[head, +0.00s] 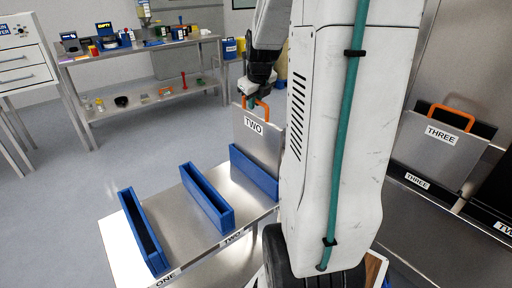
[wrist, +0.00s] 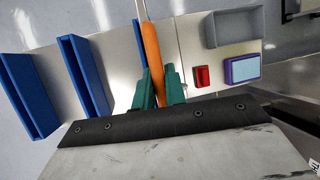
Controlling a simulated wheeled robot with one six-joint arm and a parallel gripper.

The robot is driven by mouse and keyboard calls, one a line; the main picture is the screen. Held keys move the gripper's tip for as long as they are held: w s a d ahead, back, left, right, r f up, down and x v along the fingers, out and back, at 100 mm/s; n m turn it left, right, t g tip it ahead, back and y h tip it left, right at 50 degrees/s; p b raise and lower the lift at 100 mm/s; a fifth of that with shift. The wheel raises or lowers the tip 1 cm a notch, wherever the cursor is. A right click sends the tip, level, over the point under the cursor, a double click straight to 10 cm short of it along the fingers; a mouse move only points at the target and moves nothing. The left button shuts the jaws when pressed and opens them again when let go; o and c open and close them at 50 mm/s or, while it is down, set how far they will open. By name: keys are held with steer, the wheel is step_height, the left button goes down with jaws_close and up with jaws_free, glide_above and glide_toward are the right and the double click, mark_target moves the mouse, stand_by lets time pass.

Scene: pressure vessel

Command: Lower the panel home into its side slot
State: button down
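The grey panel labelled TWO (head: 258,140) stands upright with an orange handle (head: 256,104) on top. My gripper (head: 259,92) is shut on this handle. In the wrist view, the green fingertips (wrist: 159,90) sit either side of the orange handle (wrist: 151,56), above the panel's black top strip (wrist: 160,121). In the head view, the panel's lower edge is hidden behind the rightmost blue slot (head: 252,172); I cannot tell whether it is inside it. The middle blue slot (head: 207,198) and the left blue slot (head: 140,232) look empty.
The slots stand on a steel side table (head: 190,238) labelled ONE and TWO at its front edge. Panel THREE (head: 432,145) stands in a rack at right. The wrist view shows a grey tray (wrist: 236,26), a red block (wrist: 202,77) and a purple-rimmed box (wrist: 243,69).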

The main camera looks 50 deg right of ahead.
step_height(320, 180, up, 11)
stand_by(2.2)
stand_by(0.4)
